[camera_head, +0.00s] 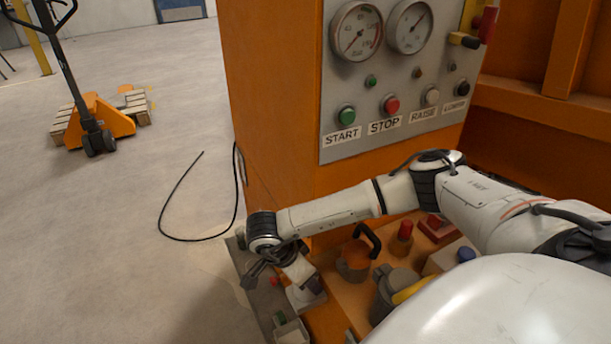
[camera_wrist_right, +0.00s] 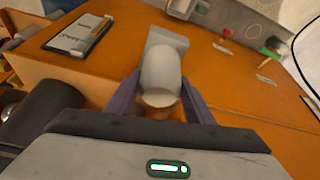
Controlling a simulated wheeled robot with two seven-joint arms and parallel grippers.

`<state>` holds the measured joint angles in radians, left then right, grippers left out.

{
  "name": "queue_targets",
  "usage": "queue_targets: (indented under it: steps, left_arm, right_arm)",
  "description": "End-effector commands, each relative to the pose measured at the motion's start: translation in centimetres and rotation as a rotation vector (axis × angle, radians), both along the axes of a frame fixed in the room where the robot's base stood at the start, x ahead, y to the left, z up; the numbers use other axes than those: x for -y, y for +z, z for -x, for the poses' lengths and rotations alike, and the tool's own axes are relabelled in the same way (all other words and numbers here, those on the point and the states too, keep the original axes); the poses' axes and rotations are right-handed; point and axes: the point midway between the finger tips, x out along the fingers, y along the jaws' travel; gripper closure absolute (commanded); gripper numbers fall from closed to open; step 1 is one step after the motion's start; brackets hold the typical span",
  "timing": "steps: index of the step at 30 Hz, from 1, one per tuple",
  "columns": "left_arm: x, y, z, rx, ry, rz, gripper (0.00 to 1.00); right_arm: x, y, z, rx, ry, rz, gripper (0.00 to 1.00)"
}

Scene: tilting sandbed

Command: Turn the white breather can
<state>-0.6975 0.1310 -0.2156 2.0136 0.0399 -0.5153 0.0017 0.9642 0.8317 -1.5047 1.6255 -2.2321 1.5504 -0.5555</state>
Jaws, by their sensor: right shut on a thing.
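The white breather can (camera_wrist_right: 161,75) is a pale rounded can in the middle of the right wrist view. My right gripper (camera_wrist_right: 160,92) has one dark finger on each side of it and is shut on it. The can's near end faces the camera, and a pale block-like part shows behind it. In the head view my right arm reaches across to the left, and its wrist is low beside the orange cabinet. The can cannot be told apart clearly there. My left gripper is not in view.
The orange cabinet (camera_head: 275,130) carries a control panel (camera_head: 355,95) with gauges and buttons. A black-handled orange part (camera_head: 354,262) and a red knob (camera_head: 405,230) stand near my arm. A black cable (camera_head: 165,210) lies on the floor. A flat framed plate (camera_wrist_right: 80,35) lies beyond the can.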

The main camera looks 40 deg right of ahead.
Motion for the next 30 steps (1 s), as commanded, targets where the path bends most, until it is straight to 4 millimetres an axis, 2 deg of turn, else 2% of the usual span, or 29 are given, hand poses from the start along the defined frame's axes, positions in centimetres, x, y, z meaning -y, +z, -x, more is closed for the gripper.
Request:
queue_targets:
  steps: [8, 9, 11, 21, 26, 30]
  left_arm:
    - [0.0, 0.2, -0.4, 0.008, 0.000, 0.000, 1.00]
    - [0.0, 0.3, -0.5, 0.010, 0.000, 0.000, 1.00]
    - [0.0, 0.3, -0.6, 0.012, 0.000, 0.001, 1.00]
    - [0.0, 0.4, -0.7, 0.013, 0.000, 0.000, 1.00]
    - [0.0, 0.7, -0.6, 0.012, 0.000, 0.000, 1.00]
    - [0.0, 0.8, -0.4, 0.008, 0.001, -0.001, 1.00]
  right_arm:
    - [-0.1, 0.1, 0.0, 0.000, 0.002, -0.002, 0.74]
    - [-0.1, 0.1, 0.0, 0.001, 0.001, -0.002, 0.51]
    - [-0.1, 0.1, 0.0, 0.001, 0.001, -0.002, 0.44]
    - [-0.2, 0.5, -0.1, 0.001, 0.000, -0.002, 0.44]
    - [-1.2, 2.7, -0.3, 0.004, 0.002, -0.004, 0.44]
    - [-2.3, 5.4, -0.4, 0.003, 0.003, -0.004, 0.44]
